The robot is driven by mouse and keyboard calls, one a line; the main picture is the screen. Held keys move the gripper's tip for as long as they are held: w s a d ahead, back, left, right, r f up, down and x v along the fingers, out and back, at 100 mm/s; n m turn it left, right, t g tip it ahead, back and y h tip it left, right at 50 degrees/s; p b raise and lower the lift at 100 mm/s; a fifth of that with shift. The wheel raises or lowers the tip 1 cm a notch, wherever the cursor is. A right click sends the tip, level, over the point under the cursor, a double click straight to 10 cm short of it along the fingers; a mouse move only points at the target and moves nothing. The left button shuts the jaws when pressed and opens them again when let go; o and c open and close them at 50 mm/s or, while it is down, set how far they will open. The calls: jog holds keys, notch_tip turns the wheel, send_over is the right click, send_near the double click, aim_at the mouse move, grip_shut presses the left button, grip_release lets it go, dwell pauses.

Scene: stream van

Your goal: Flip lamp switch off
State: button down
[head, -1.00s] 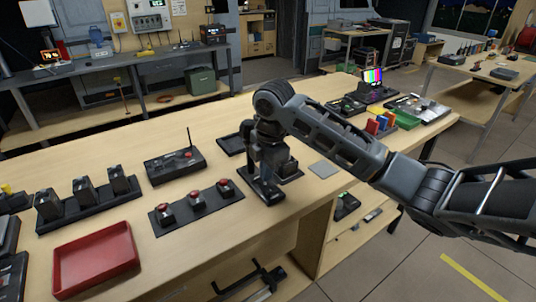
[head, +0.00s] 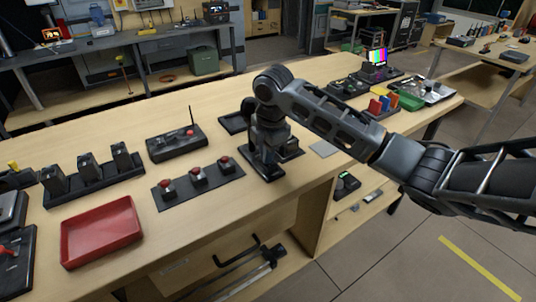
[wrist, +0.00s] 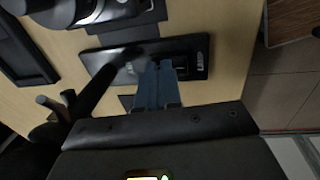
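My gripper (head: 266,168) points down over a black base plate (head: 262,152) near the front edge of the wooden bench. The wrist view shows the black plate (wrist: 100,60) with a small pale marking at its right end. My two blue-grey fingers (wrist: 158,66) lie close together over the plate and look shut, with nothing seen between them. A dark, blurred bar passes just left of the fingers. My arm and fingers hide much of the device. I cannot tell which part is the lamp switch or what position it is in.
A panel of red buttons (head: 198,184) lies left of my gripper. A black box with an antenna (head: 175,143) stands behind it. A red tray (head: 102,232) and a row of black switches (head: 92,177) are farther left. Coloured blocks (head: 383,104) stand to the right.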

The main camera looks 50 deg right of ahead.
jog(key=shift+s+a+f, duration=0.1)
jog(key=shift+s+a, duration=0.05)
jog(key=shift+s+a+p, duration=0.2)
jog(key=shift+s+p, duration=0.2)
jog(key=shift+s, duration=0.2)
jog(key=shift+r, duration=0.2)
